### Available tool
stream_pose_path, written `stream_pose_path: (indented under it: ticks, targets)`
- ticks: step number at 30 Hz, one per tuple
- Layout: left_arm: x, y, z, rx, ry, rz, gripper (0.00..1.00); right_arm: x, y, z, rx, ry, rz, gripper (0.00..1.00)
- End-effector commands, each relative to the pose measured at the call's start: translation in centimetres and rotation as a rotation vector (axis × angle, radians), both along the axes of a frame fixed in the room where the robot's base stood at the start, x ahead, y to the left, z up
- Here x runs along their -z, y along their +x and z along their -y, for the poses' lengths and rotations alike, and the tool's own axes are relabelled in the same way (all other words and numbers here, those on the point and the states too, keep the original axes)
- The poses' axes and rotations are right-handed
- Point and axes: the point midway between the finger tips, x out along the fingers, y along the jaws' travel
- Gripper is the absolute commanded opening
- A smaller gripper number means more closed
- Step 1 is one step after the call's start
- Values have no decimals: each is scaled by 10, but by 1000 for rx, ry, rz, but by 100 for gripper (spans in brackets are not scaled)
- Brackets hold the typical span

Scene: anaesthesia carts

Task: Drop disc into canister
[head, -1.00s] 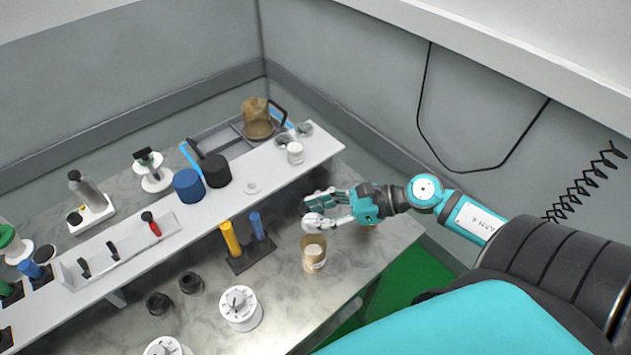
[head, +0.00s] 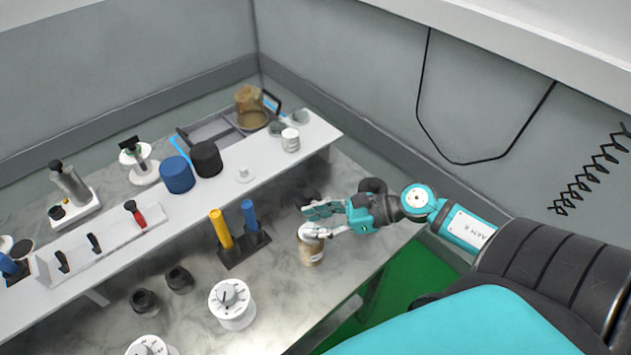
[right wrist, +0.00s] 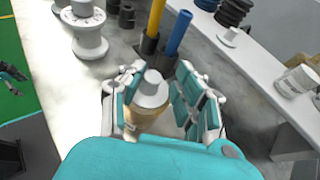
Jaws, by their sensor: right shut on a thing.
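My right gripper (head: 313,221) is shut on a white disc (head: 311,231) with a raised knob. The disc is at the mouth of the amber canister (head: 312,253), which stands upright on the marble bench. In the right wrist view the disc (right wrist: 151,92) sits between the teal-padded fingers (right wrist: 160,85), with the canister (right wrist: 143,121) directly below it. I cannot tell whether the disc touches the rim. The canister's inside is hidden. A small dark and teal part at the left edge of the right wrist view may be my left gripper; its fingers are unclear.
A black stand with a yellow post (head: 221,230) and a blue post (head: 250,215) is left of the canister. White dials (head: 232,304) and black knobs (head: 179,279) stand nearer. The raised white shelf (head: 270,164) runs behind. Bench right of the canister is clear.

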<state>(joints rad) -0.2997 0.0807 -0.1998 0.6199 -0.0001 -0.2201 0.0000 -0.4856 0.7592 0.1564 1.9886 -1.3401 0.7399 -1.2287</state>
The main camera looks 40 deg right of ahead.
Motion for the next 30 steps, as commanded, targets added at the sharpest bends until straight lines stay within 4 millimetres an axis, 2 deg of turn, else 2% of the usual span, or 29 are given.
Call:
stream_pose_path:
  ticks: [5,6,12,30]
  targets:
    - [-1,0,0,0,0,0,68,-1,0,0,0,0,0,15]
    - [-1,0,0,0,0,0,68,-1,0,0,0,0,0,36]
    - [-1,0,0,0,0,0,68,-1,0,0,0,0,0,59]
    - [-1,0,0,0,0,1,68,-2,0,0,0,0,0,59]
